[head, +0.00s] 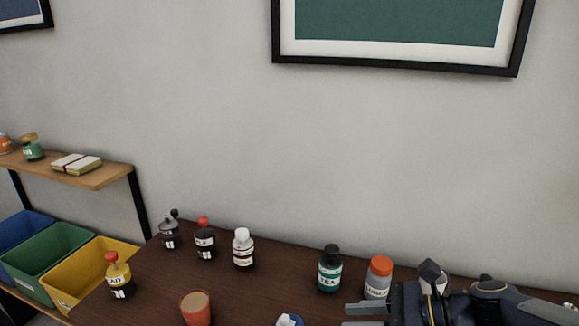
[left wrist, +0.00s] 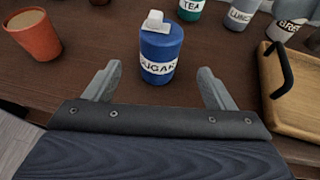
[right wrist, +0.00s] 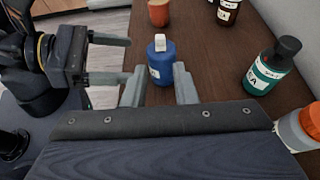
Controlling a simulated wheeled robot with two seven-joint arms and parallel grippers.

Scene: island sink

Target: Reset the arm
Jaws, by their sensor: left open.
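A blue sugar bottle (left wrist: 160,55) with a white cap stands upright on the dark table. It also shows in the right wrist view (right wrist: 160,68), and its cap is at the bottom edge of the head view (head: 289,320). My left gripper (left wrist: 158,75) is open and empty, with the bottle ahead of its fingers. It is outside the head view but shows at the left of the right wrist view (right wrist: 128,60). My right gripper (head: 347,316) comes in from the right in the head view. Its fingers (right wrist: 158,66) are apart and empty, and point towards the bottle without touching it.
An orange cup (head: 196,308) stands left of the sugar bottle. A teal tea bottle (head: 329,271) and an orange-capped bottle (head: 379,279) stand behind. Several bottles are farther left. A wooden tray (left wrist: 290,110) with a black handle lies right of my left gripper.

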